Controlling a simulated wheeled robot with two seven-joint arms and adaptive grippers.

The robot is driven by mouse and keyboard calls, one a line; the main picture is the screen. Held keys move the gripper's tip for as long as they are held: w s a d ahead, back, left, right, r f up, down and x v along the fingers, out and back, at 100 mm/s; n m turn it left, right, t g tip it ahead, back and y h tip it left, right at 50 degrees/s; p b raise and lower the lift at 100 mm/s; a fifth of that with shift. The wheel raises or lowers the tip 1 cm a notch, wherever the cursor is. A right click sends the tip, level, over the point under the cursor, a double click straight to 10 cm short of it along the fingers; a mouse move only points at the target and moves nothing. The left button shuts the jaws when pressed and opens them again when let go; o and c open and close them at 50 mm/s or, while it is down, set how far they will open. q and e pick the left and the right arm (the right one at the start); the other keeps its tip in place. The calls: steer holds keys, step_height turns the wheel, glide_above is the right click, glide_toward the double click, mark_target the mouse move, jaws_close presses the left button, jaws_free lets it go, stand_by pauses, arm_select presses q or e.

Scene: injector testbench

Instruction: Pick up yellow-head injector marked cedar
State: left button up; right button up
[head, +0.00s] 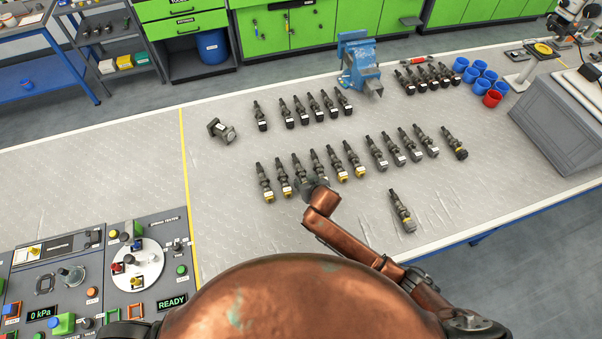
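My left gripper is not in view.
A blue vise (358,66), blue cups (471,75) and a red cup (492,98) are farther back. A control panel (70,285) fills the lower left.

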steer(key=shift+c, duration=0.6)
steer(key=shift+d, duration=0.1)
jaws_close()
